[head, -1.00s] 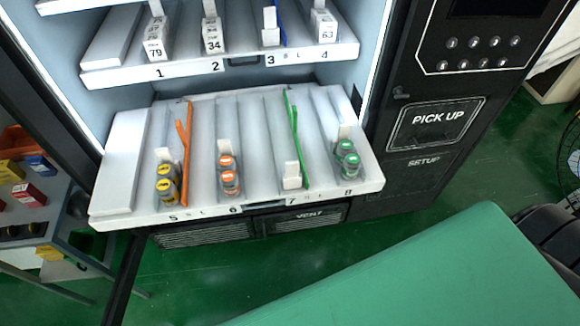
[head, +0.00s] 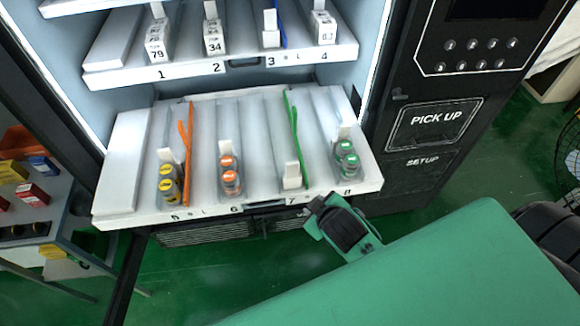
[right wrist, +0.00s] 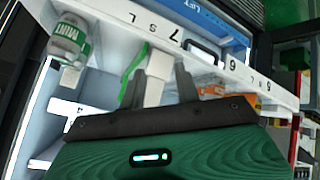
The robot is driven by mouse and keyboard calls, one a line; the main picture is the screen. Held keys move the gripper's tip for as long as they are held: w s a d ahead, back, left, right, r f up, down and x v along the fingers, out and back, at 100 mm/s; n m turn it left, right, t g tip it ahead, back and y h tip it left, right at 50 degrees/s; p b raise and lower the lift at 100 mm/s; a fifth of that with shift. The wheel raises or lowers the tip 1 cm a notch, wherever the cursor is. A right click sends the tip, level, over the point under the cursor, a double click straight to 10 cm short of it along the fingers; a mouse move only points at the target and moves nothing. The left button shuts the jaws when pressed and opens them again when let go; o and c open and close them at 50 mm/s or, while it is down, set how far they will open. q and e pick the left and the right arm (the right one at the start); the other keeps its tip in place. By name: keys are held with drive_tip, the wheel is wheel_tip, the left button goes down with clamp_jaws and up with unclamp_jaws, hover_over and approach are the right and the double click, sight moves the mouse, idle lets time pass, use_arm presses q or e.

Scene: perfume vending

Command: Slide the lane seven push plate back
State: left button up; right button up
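The white lane seven push plate (head: 292,176) stands near the front of its lane, above the number 7 label, and no bottles show in that lane. A green divider (head: 293,115) runs beside it. My right gripper (head: 316,205) is in front of the shelf edge, just right of the 7 label. In the right wrist view my right gripper (right wrist: 160,88) has two dark fingers spread apart. The white push plate (right wrist: 158,66) appears between and beyond them; contact cannot be told. My left gripper is not in view.
Green-capped bottles (head: 346,158) stand in lane eight, orange-capped bottles (head: 230,178) in lane six and yellow-capped ones (head: 169,184) in lane five. An orange divider (head: 186,140) stands by lane five. The upper shelf (head: 240,63) holds white boxes.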

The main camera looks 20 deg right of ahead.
drive_tip(key=w+a+r+n+t+y, duration=0.25)
drive_tip(key=w+r+n+t, duration=0.3)
drive_tip(key=r, duration=0.55)
drive_tip(key=w+a+r+n+t+y, duration=0.2)
drive_tip(key=w+a+r+n+t, duration=0.3)
drive_tip(key=r, duration=0.5)
drive_tip(key=a+r+n+g+y, duration=0.7)
drive_tip(key=n+y, duration=0.6)
drive_tip(key=n, duration=0.5)
drive_tip(key=n+g+h, duration=1.1)
drive_tip(key=n+h, duration=0.2)
drive_tip(key=n, duration=0.5)
approach(294, 163)
drive_tip(key=shift+m+y, duration=0.25)
drive_tip(key=shift+y, duration=0.1)
drive_tip(key=p+x, duration=0.2)
drive_tip(key=x, duration=0.2)
drive_tip(key=p+x, duration=0.1)
drive_tip(key=x, duration=0.2)
drive_tip(key=p+x, duration=0.2)
drive_tip(key=x, duration=0.2)
drive_tip(key=shift+w+d+f+p, duration=0.15)
drive_tip(key=shift+f+p, duration=0.15)
drive_tip(key=shift+f, duration=0.65)
